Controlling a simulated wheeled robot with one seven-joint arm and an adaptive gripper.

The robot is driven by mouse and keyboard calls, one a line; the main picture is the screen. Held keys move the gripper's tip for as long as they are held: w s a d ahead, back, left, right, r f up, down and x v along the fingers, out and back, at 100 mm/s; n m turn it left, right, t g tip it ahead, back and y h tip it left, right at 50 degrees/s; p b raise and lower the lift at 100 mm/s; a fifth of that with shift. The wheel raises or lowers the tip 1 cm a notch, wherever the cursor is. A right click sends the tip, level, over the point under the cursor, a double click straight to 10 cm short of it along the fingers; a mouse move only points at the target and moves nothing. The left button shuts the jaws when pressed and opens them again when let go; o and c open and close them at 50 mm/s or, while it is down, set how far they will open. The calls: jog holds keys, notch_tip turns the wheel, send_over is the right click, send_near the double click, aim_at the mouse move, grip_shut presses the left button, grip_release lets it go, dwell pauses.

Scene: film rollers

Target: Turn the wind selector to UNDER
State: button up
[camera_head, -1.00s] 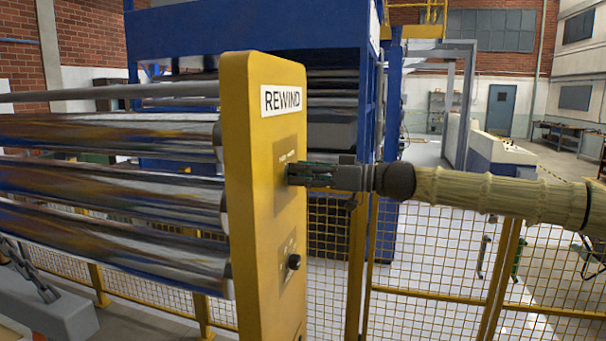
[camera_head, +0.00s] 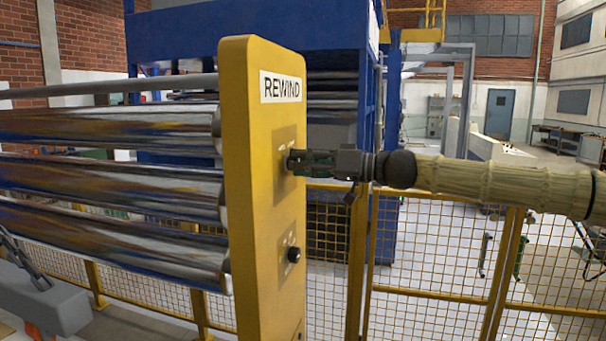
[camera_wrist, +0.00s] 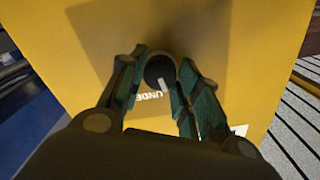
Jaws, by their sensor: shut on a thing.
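The wind selector (camera_wrist: 160,69) is a round dark knob with a pale pointer mark on the yellow panel, seen in the wrist view between my fingertips. The pale mark points down and slightly right in that view, towards the white letters "UNDE" (camera_wrist: 151,96), which are partly covered by a finger. My gripper (camera_wrist: 160,76) is shut on the knob, one finger on each side. In the head view my gripper (camera_head: 292,162) reaches the upper plate of the yellow REWIND panel (camera_head: 250,150) from the right and hides the knob.
A second black knob (camera_head: 293,254) sits lower on the same panel. Shiny film rollers (camera_head: 110,185) run off to the left of the panel. A yellow mesh fence (camera_head: 430,245) stands behind and below my arm.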

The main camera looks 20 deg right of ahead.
jog(key=shift+r+m+b, duration=0.1)
jog(key=shift+m+b, duration=1.4)
jog(key=shift+m, duration=2.6)
jog(key=o, duration=0.8)
jog(key=shift+w, duration=0.1)
jog(key=shift+o, duration=1)
jog(key=shift+w, duration=0.1)
jog(key=v, duration=1.2)
